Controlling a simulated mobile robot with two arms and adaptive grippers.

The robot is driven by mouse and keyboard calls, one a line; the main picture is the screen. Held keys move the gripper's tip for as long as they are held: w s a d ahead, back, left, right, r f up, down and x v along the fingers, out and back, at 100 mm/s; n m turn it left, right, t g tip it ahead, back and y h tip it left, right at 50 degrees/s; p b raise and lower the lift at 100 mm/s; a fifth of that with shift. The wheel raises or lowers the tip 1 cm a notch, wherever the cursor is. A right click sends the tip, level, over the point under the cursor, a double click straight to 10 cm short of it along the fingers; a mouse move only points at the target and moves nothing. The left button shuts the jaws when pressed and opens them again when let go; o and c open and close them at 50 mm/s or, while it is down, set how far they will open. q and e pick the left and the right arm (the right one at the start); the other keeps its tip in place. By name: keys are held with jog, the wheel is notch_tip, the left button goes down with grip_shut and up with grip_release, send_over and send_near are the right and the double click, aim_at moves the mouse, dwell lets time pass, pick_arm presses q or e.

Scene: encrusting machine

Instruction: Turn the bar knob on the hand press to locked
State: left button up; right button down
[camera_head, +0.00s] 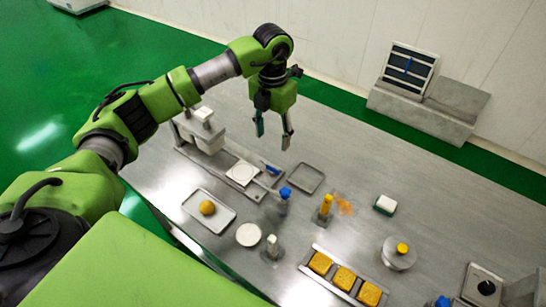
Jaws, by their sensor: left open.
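My left gripper (273,134) is open and empty, pointing down above the back part of the steel table (330,190). A white press-like unit (207,138) stands at the table's left end, to the left of my gripper and apart from it. A bar knob cannot be made out on it at this size, so I cannot tell its setting. A grey box with a round black part (484,287) is at the lower right; I cannot tell whether it belongs to the press. My right gripper is not in view.
A white square plate (242,173), an empty tray (306,178), a blue-topped item (284,193) and a yellow-topped item (325,208) stand below my gripper. A tray with a ball (208,208) and a tray of yellow squares (344,278) are nearer. The table's right back is clear.

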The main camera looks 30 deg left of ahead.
pick_arm(q)
jog(key=p, duration=0.2)
send_over(273, 168)
jog(key=f, duration=0.6)
jog(key=shift+s+f, duration=0.1)
jog(key=shift+s, duration=0.15)
jog(key=f+p, duration=0.1)
jog(key=f, duration=0.5)
jog(key=shift+w, duration=0.2)
jog(key=shift+f, duration=0.2)
jog(key=c, duration=1.1)
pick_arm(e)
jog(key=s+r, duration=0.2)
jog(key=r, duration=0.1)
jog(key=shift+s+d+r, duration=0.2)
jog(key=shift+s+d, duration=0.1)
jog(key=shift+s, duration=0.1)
